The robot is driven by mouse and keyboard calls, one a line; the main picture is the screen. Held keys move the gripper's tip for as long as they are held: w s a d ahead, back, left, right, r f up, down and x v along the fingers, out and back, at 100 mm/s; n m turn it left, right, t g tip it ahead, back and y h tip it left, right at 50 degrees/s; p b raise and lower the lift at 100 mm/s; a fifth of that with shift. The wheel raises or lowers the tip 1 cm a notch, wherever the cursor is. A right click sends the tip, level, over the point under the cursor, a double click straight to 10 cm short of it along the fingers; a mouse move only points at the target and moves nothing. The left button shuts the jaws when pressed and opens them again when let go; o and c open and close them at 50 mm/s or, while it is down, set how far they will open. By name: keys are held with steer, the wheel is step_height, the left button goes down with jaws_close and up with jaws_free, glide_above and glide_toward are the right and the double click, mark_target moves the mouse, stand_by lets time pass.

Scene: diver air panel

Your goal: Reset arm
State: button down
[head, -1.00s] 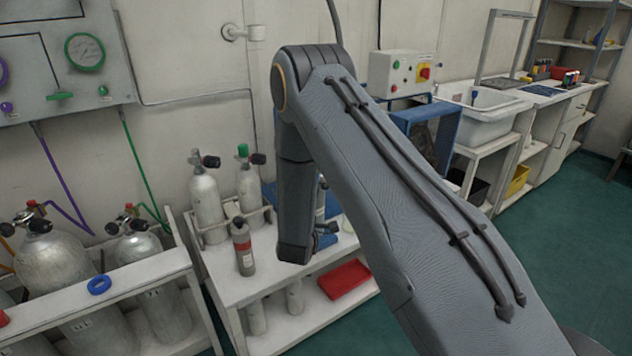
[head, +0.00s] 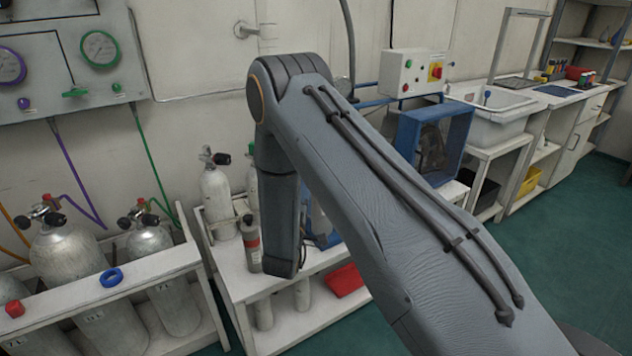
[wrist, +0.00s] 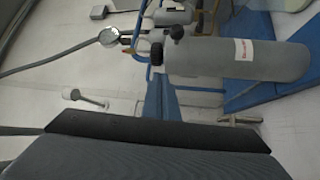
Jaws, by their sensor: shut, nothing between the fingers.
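My arm (head: 370,190) rises from the lower right in the head view, bends at a raised elbow and drops to a hanging forearm (head: 277,225). The forearm hangs in front of the low white cylinder bench (head: 235,285). My gripper cannot be made out in the head view.
The air panel (head: 60,60) is on the wall at left. A rack at lower left holds large cylinders (head: 66,255) and a blue ring (head: 110,277). A red tray (head: 345,280) lies behind my arm. A sink (head: 495,105) stands at right, with open green floor before it.

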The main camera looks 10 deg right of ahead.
steer(key=s+d+r+m+g+y, duration=0.1)
steer(key=s+g, duration=0.5)
steer(key=s, duration=0.6)
steer(key=s+d+r+m+g+y+p, duration=0.1)
steer(key=s+r+m+g+y, duration=0.3)
steer(key=s, duration=0.9)
steer(key=s+d+r+m+g+y+p, duration=0.1)
steer(key=s+r+m+g+y, duration=0.2)
steer(key=s, duration=1)
steer(key=m+g, duration=0.3)
steer(key=g, duration=0.2)
steer(key=shift+s+d+y, duration=0.15)
steer(key=shift+d+y, duration=0.05)
steer(key=shift+y, duration=0.2)
